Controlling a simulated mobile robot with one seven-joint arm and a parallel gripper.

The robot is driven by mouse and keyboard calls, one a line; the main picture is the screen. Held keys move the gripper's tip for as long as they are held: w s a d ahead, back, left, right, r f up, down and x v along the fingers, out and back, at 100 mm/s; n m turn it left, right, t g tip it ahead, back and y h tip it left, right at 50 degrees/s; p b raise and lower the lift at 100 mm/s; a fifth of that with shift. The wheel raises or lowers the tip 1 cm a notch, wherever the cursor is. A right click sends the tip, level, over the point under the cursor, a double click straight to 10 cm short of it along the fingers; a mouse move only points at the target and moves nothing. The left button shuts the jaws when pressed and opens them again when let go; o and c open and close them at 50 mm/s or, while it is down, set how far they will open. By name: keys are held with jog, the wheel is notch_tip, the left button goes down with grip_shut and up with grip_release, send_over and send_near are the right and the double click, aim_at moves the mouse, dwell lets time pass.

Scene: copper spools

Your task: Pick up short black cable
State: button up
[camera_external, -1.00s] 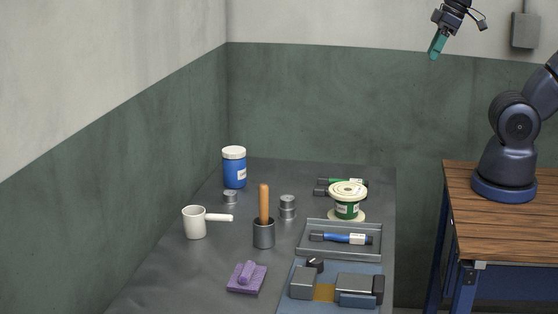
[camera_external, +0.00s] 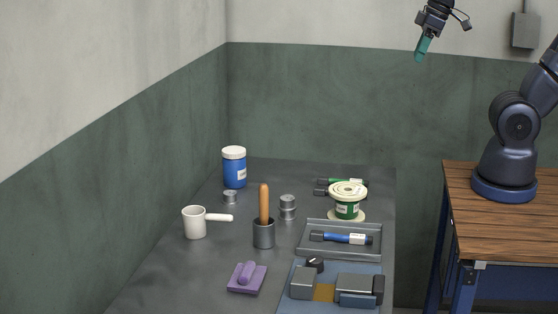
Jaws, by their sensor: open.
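My gripper (camera_external: 422,49), with teal fingers, hangs high at the upper right, well above and to the right of the table. It is open and holds nothing that I can see. A short black piece (camera_external: 320,192) lies on the table at the back right, just left of the green-and-cream spool (camera_external: 347,206). It may be the short black cable, but it is too small to tell. The spool hides part of it. A green piece with dark ends (camera_external: 336,182) lies just behind it.
A grey tray (camera_external: 310,252) holds a blue piece with a white label. A blue mat (camera_external: 288,298) with grey blocks lies in front. A cup with a wooden handle (camera_external: 264,235), white mug (camera_external: 195,223), blue jar (camera_external: 235,170) and purple block (camera_external: 246,279) stand to the left.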

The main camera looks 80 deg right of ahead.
jog(key=w+d+f+g, duration=0.1)
jog(key=w+f, duration=0.4)
jog(key=w, duration=0.4)
jog(key=g, duration=0.3)
send_over(322, 188)
notch_tip(322, 188, down, 26)
jog(key=shift+f, duration=6)
grip_shut()
